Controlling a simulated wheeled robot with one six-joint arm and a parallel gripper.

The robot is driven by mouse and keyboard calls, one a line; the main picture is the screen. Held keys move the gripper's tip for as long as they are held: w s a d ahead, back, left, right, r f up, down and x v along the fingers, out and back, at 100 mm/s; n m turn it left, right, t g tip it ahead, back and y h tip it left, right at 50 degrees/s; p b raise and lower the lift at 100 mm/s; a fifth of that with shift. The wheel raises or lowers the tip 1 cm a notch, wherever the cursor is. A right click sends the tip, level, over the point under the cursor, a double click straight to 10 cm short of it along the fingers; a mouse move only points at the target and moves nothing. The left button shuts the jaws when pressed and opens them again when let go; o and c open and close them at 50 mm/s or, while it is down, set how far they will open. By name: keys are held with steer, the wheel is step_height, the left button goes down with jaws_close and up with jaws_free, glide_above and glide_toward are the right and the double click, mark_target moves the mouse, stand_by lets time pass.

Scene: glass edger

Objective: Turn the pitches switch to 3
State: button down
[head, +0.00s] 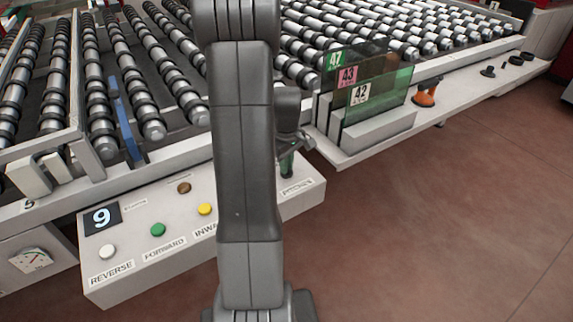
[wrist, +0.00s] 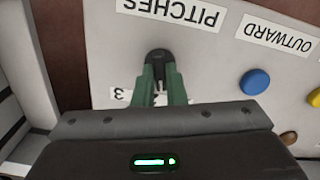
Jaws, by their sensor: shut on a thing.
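The pitches switch (wrist: 160,56) is a dark knob on the white control panel (wrist: 115,65), seen upside down in the wrist view next to the PITCHES label. A printed 3 shows just left of my fingers; other position marks are mostly covered. My gripper (wrist: 161,72) has green fingers closed on the knob's two sides. The knob's pointing direction cannot be told. In the head view my gripper (head: 287,166) is over the panel's right end, beside the PITCHES label, and the knob is hidden there.
The panel also has a blue button (wrist: 255,82), yellow button (head: 205,209), green button (head: 158,229) and white button (head: 107,252). Glass sheets labelled 47, 43 and 42 (head: 375,95) stand on a ledge close right of my arm.

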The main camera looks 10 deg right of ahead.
steer(key=m, duration=1.2)
steer(key=shift+b, duration=0.35)
stand_by(0.4)
steer(key=c, duration=1.5)
jaws_free()
steer(key=shift+r, duration=0.1)
step_height(320, 180, up, 14)
steer(key=shift+f, duration=0.15)
